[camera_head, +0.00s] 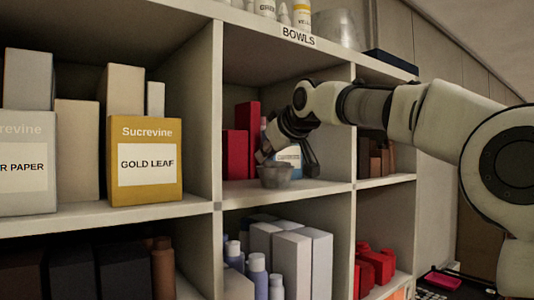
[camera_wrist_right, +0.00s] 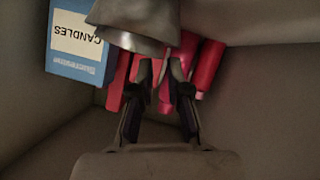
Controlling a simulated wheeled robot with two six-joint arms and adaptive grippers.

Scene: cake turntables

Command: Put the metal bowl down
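The metal bowl (camera_head: 275,177) is small and grey and stands upright on the shelf of the middle compartment, under the BOWLS label. In the right wrist view the bowl (camera_wrist_right: 135,22) is at the top, beyond the fingertips and partly cut off. My right gripper (camera_head: 287,160) reaches into this compartment, pointing down, with its fingers spread apart. One finger is close to the bowl's rim; I cannot tell whether it touches. In the right wrist view the gripper (camera_wrist_right: 162,68) shows a gap between its fingertips. My left gripper is not in view.
Red boxes (camera_head: 242,140) and a blue CANDLES box (camera_wrist_right: 75,45) stand in the same compartment. A GOLD LEAF box (camera_head: 145,160) is in the left compartment. Shelf dividers (camera_head: 217,120) and the shelf above enclose the arm. Some bare shelf (camera_head: 318,187) lies right of the bowl.

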